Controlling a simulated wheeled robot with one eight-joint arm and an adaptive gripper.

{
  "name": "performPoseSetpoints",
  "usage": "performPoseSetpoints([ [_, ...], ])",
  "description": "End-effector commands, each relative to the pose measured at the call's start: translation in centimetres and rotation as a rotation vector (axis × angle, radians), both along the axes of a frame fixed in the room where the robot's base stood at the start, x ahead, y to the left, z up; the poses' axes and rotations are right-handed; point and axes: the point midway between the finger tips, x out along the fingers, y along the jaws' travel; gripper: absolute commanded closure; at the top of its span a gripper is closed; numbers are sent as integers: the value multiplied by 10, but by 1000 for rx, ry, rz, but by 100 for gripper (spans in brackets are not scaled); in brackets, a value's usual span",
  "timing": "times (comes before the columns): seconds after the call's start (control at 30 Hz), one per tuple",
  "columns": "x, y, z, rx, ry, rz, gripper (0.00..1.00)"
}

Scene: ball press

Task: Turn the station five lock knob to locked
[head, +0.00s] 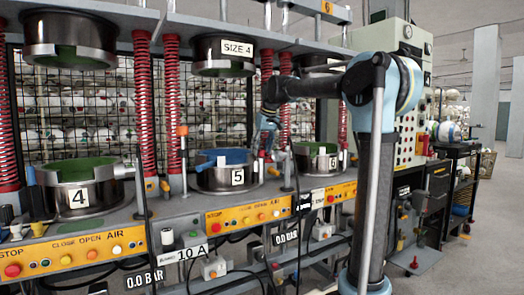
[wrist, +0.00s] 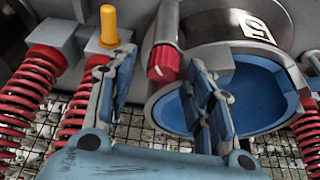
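The station five mould (head: 213,183) is a dark round pot with a blue inside and a "5" plate. It shows upside down in the wrist view (wrist: 165,112). A red ribbed knob (wrist: 163,65), apparently the lock knob, sits on the end of a grey cylinder at the mould's side. A small pale mark shows on its face. My gripper (wrist: 162,72) is open, with one finger on each side of the knob in the picture. I see no contact, and the depth between them is unclear. In the head view my gripper (head: 268,128) hangs above station five's right side, and the knob is not clear there.
An orange-capped post (wrist: 108,25) stands close beside the left finger. Red springs (wrist: 30,85) flank the station. In the head view, station four's mould (head: 105,193) is at left and a button panel (head: 225,218) runs along the front.

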Motion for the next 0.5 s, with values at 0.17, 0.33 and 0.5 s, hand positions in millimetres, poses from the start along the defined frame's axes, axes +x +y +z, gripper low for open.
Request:
performPoseSetpoints([
  [0.17, -1, 0, 0, 0, 1, 0, 52],
  [0.33, -3, -1, 6, 0, 3, 1, 52],
  [0.5, -11, -6, 29, 0, 3, 1, 52],
])
